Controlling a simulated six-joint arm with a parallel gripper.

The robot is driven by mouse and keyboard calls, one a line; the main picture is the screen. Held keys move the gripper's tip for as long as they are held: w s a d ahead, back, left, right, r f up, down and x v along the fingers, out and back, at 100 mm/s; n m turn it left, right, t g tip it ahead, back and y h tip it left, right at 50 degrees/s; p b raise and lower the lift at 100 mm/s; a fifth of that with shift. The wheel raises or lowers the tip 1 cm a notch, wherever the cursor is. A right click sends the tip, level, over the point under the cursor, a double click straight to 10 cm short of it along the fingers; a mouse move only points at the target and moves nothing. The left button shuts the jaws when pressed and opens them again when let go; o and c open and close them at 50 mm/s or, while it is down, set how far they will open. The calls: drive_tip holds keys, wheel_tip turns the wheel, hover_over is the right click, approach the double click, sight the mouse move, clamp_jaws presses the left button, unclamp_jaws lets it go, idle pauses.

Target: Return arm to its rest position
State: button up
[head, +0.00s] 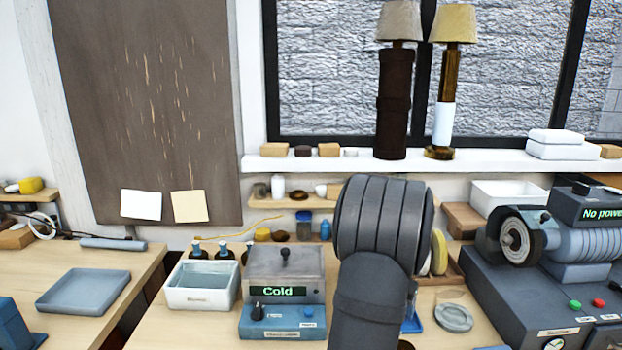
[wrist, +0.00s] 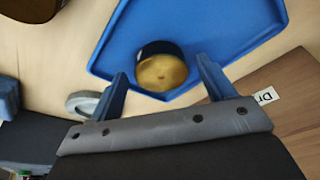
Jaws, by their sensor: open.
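My gripper (wrist: 162,69) shows in the wrist view with its two blue fingers spread apart. A round brass-coloured piece with a dark rim (wrist: 162,72) shows between the fingers, apart from both. It sits in a blue tray (wrist: 225,30) on the light wooden bench. In the head view my dark grey arm stands in the right middle of the picture, over the bench, and hides what is behind it. My gripper cannot be made out there.
A box reading "Cold" (head: 283,292) and a white bin (head: 202,286) stand left of my arm. A grey machine reading "No power" (head: 530,300) stands right. Two lamps (head: 394,95) (head: 447,110) stand on the windowsill. A grey tray (head: 84,291) lies on the left bench.

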drive_tip(key=shift+w+r, duration=0.1)
drive_tip(key=shift+r, duration=1.8)
